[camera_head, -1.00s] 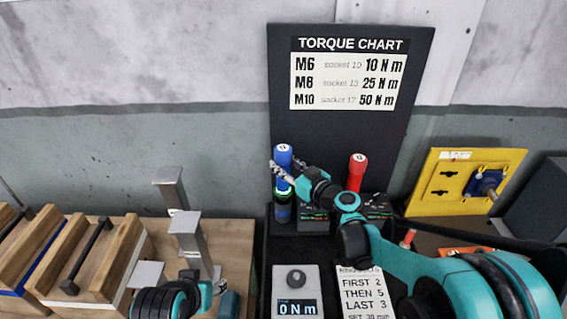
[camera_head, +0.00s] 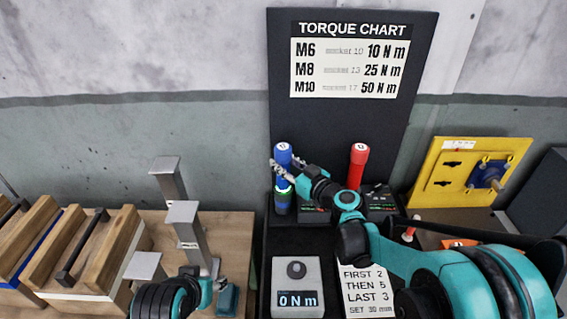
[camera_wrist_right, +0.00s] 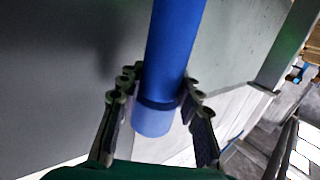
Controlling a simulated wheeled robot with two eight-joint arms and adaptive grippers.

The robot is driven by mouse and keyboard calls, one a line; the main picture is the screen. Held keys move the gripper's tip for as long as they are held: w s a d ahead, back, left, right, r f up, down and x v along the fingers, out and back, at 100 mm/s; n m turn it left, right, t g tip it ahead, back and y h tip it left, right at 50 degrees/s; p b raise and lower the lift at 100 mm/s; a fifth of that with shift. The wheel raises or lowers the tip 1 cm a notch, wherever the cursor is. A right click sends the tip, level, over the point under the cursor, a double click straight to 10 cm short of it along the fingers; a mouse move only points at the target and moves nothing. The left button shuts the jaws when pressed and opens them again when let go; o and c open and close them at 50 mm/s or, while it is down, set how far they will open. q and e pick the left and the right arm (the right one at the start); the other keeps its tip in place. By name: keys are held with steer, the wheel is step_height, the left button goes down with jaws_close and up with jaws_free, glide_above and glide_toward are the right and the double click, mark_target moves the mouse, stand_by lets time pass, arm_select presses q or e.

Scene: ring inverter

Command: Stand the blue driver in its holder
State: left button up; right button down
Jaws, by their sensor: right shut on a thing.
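The blue driver (camera_head: 283,153) is upright at the back left of the black stand, left of the red driver. My right gripper (camera_head: 283,170) is shut around it near its upper part. In the right wrist view the blue shaft (camera_wrist_right: 174,50) with its paler end passes between both fingers (camera_wrist_right: 160,105). My left gripper (camera_head: 214,272) is at the lower left, small and partly hidden, away from the driver.
The red driver (camera_head: 358,165) stands to the right, with dark boxes (camera_head: 315,213) between. The torque chart board (camera_head: 345,120) rises behind. A display unit (camera_head: 297,285) reads 0 N m in front. Grey metal posts (camera_head: 184,228) stand left; a yellow panel (camera_head: 450,175) stands right.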

steer(key=c, duration=1)
jaws_free()
steer(key=shift+o, duration=0.2)
steer(key=shift+f, duration=0.1)
steer(key=v, duration=1.2)
steer(key=s+f+m+g+h, duration=0.35)
steer(key=s+f+g, duration=0.2)
steer(key=s, duration=0.65)
steer(key=s+d+f+m+g+h, duration=0.1)
steer(key=s+d+f+m+h, duration=0.3)
steer(key=s+d, duration=0.6)
steer(key=f+h, duration=0.1)
steer(key=h, duration=0.1)
steer(key=shift+d+h, duration=0.2)
steer(key=shift+h, duration=0.15)
